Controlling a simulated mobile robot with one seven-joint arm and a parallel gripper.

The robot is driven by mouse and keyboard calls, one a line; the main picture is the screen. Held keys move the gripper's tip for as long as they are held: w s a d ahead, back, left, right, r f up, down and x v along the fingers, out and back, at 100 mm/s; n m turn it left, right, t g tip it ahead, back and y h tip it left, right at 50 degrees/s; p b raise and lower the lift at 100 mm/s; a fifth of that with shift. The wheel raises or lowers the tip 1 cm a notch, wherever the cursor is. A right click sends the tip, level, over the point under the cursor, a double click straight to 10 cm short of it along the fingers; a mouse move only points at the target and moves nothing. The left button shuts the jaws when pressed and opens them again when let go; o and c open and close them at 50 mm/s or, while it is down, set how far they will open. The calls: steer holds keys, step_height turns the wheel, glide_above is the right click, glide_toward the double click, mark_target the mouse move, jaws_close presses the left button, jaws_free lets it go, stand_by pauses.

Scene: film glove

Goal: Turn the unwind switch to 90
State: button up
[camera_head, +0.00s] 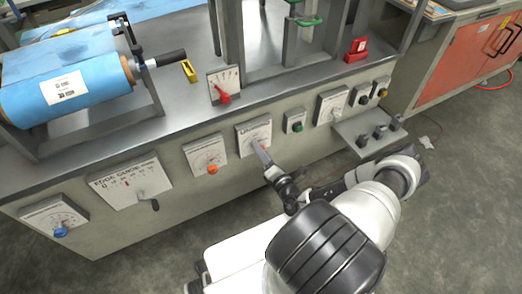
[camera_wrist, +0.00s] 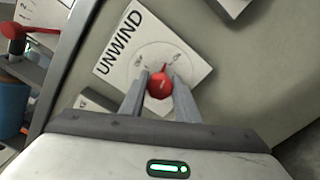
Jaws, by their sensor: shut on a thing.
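The unwind switch is a red knob (camera_wrist: 161,84) on a white square plate marked UNWIND (camera_wrist: 185,50), with a round scale around the knob. In the wrist view the knob sits between the two fingers of my gripper (camera_wrist: 160,88), which is shut on it. The red pointer tip aims up in that view; the scale figures are too small to read. In the head view the plate (camera_head: 254,131) is on the machine's front panel, and my gripper (camera_head: 264,155) reaches it from the lower right, hiding much of the knob.
Beside it are a plate with an orange knob (camera_head: 212,170), a plate with a green button (camera_head: 297,127) and an edge guide plate (camera_head: 130,184). A small shelf with dark knobs (camera_head: 370,134) juts out at right. A red lever (camera_head: 223,96) stands on the ledge above.

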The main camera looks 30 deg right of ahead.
steer(key=shift+m, duration=1.6)
steer(key=o, duration=1)
steer(key=shift+o, duration=0.2)
steer(key=shift+s, duration=0.1)
